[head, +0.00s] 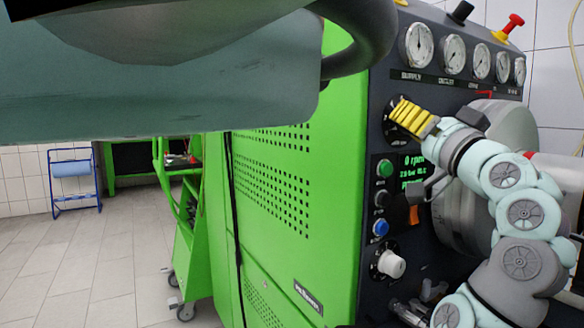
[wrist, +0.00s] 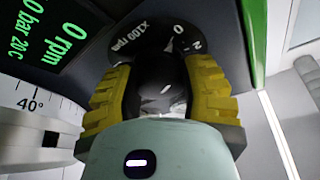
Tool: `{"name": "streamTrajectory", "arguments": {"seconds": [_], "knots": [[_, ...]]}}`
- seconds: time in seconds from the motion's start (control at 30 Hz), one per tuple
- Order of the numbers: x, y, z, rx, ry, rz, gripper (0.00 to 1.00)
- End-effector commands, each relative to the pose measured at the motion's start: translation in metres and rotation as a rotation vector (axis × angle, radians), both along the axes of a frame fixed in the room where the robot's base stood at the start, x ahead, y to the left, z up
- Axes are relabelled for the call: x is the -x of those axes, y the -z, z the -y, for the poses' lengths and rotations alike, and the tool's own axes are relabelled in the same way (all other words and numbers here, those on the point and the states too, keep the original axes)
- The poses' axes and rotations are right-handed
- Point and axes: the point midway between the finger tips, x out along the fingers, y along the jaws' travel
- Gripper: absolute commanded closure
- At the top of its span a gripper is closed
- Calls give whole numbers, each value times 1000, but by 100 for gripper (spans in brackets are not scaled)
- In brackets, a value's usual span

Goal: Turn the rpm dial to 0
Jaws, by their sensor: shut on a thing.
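The rpm dial is a dark round knob (wrist: 158,92) in the wrist view. Behind it is a dark scale plate (wrist: 150,36) printed "x100 rpm", with a 0 and a 2 visible. My gripper (wrist: 160,76) has its yellow ribbed fingers on both sides of the knob and is shut on it. In the head view my gripper (head: 402,112) is at the upper part of the dark panel, below the gauges, and hides the knob. The knob's pointer cannot be made out clearly. The green display (wrist: 55,35) reads 0 rpm and 0 bar; it also shows in the head view (head: 412,170).
Several round gauges (head: 419,45) line the panel's top. Green, black and blue buttons (head: 381,228), an orange switch (head: 413,214) and a white knob (head: 391,264) sit below my gripper. The green cabinet (head: 345,180) stands left of the panel. Tiled floor at far left is open.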

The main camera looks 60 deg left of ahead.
Motion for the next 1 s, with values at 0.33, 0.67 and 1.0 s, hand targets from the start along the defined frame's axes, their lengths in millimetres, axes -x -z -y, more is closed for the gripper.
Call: {"name": "streamTrajectory", "arguments": {"seconds": [0.33,0.67,1.0], "knots": [[-1,-3,3,-5,9,43,94],[-1,-4,2,-5,6,43,51],[0,-2,1,0,2,39,25]]}}
